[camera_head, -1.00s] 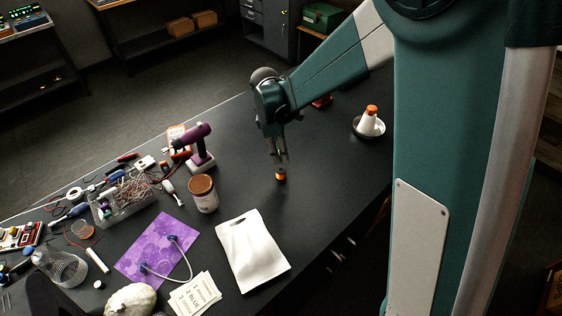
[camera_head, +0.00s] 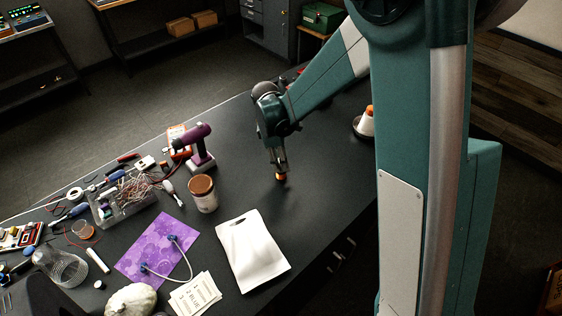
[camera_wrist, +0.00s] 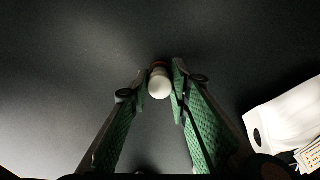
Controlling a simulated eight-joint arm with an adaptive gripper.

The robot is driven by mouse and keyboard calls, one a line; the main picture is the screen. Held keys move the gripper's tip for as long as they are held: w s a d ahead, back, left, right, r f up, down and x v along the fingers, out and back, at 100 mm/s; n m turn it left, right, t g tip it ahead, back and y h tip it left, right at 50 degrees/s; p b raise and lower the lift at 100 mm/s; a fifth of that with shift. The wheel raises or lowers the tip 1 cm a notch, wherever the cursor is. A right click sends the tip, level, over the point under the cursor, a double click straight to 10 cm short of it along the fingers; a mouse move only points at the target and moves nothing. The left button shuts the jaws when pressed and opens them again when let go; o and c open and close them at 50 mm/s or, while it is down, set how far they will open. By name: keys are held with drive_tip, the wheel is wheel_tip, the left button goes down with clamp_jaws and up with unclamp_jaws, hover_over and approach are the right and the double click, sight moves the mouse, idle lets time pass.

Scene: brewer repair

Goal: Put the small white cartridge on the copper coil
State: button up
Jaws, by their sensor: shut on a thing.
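My gripper (camera_head: 279,168) points down over the open dark table, low and close to its surface. In the wrist view its green-padded fingers (camera_wrist: 159,80) are shut on the small white cartridge (camera_wrist: 159,88), whose round white end shows between the tips. The copper coil (camera_wrist: 158,65) shows as a small orange-brown band just beyond the cartridge. In the head view the coil (camera_head: 281,177) is a small orange piece at the fingertips, and the fingers hide the cartridge. I cannot tell whether cartridge and coil touch.
A white bag (camera_head: 252,250) lies in front of the gripper. Table around the coil is clear.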

drive_tip(key=shift+f, duration=0.2)
drive_tip(key=o, duration=0.9)
drive_tip(key=shift+r, duration=0.1)
drive_tip(key=shift+r, duration=0.2)
drive_tip(key=shift+a+r, duration=0.3)
drive_tip(key=shift+r, duration=1.65)
drive_tip(key=shift+a+r, duration=0.3)
drive_tip(key=shift+r, duration=1.7)
drive_tip(key=shift+a+r, duration=0.3)
drive_tip(key=shift+r, duration=1.65)
